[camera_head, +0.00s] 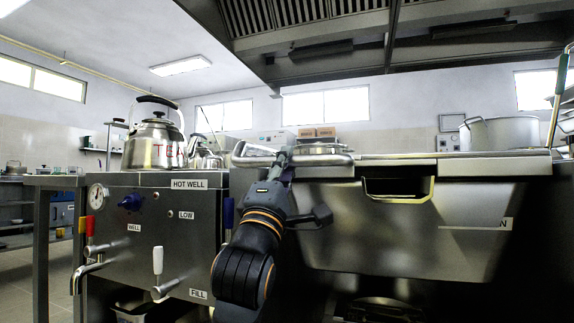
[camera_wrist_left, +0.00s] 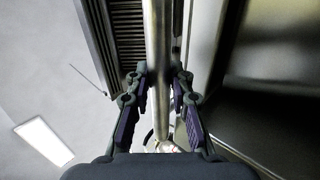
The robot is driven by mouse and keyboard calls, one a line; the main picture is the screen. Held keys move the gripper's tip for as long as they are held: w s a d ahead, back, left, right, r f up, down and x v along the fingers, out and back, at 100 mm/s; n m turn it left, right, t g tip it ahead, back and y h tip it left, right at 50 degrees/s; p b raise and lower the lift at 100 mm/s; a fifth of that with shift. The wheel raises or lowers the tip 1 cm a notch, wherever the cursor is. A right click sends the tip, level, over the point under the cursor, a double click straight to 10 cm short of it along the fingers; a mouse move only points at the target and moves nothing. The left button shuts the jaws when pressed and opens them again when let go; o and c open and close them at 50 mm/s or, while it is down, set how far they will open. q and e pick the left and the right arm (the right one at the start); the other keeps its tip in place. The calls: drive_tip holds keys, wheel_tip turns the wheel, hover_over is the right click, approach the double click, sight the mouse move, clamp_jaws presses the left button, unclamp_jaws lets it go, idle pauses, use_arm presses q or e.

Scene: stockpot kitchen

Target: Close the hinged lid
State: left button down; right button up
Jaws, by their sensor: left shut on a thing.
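A large steel pan unit (camera_head: 400,235) with a pouring lip fills the right half of the head view. A thin, nearly level steel edge (camera_head: 455,155) runs along its top; I cannot tell whether it is the lid or the rim. A bent tubular steel handle (camera_head: 325,160) sticks out at its left front. My left gripper (camera_head: 281,160) is at this handle, its arm rising from below. In the left wrist view a steel bar (camera_wrist_left: 158,60) runs between the fingers of my left gripper (camera_wrist_left: 160,85), which is shut on it. My right gripper is not in view.
A hot-well unit (camera_head: 150,225) with taps and a gauge stands left, bearing a kettle (camera_head: 153,148). A large pot (camera_head: 500,134) stands behind at right. An extractor hood (camera_head: 400,50) hangs above. Open floor (camera_head: 25,270) shows at far left.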

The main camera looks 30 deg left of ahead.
use_arm(q)
drive_tip(key=shift+w+f+h, duration=0.3)
drive_tip(key=shift+f, duration=0.15)
drive_tip(key=c, duration=1.6)
unclamp_jaws()
drive_tip(key=o, duration=0.4)
drive_tip(key=shift+w+a, duration=0.1)
drive_tip(key=shift+w, duration=0.05)
drive_tip(key=shift+o, duration=0.2)
drive_tip(key=v, duration=0.7)
drive_tip(key=shift+s, duration=0.25)
drive_tip(key=shift+f, duration=0.15)
